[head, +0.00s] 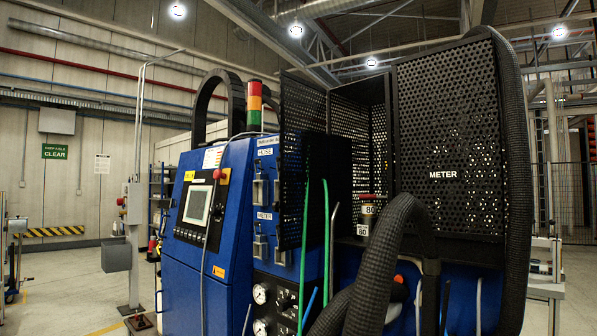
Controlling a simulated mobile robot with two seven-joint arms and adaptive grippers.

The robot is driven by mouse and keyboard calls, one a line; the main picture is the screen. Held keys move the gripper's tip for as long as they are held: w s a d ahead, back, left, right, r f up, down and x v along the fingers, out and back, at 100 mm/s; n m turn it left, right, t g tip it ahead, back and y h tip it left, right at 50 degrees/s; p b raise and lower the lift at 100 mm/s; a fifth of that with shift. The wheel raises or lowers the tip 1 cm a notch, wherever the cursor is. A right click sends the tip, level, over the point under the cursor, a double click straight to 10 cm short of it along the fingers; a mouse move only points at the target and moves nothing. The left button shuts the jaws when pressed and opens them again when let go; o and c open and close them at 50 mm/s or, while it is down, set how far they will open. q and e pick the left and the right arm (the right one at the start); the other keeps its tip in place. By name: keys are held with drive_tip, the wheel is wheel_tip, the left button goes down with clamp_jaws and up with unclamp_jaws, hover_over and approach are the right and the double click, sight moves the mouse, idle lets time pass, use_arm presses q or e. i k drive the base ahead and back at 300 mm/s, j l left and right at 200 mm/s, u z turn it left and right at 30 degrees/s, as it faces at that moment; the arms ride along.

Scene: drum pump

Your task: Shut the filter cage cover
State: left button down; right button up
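A black perforated-metal cage (350,135) stands on top of the blue machine, and its front is open in the middle. A perforated panel (303,130) stands swung out at the left of the opening. A larger perforated panel marked METER (448,135) stands at the right. I cannot tell from the labels which panel is the filter cage cover. Inside the opening are red-topped parts labelled 80 (370,209). Neither of my grippers shows in the head view.
Thick black ribbed hoses (400,225) arch in front of the opening and down the right side (516,190). The blue machine (200,262) carries a control screen (197,205), latches, gauges and a signal light (254,103). Open floor (65,290) lies at the left.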

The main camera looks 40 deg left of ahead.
sight(302, 142)
drive_tip(key=j+z, duration=0.1)
drive_tip(key=j, duration=0.5)
drive_tip(key=j+z, duration=0.1)
drive_tip(key=j, duration=0.5)
drive_tip(key=k+j+z, duration=0.1)
drive_tip(key=j, duration=1.15)
drive_tip(key=k+j+z, duration=0.15)
drive_tip(key=j, duration=0.4)
drive_tip(key=k+j+z, duration=0.1)
drive_tip(key=j, duration=0.5)
drive_tip(key=l, duration=0.45)
drive_tip(key=i+z, duration=0.05)
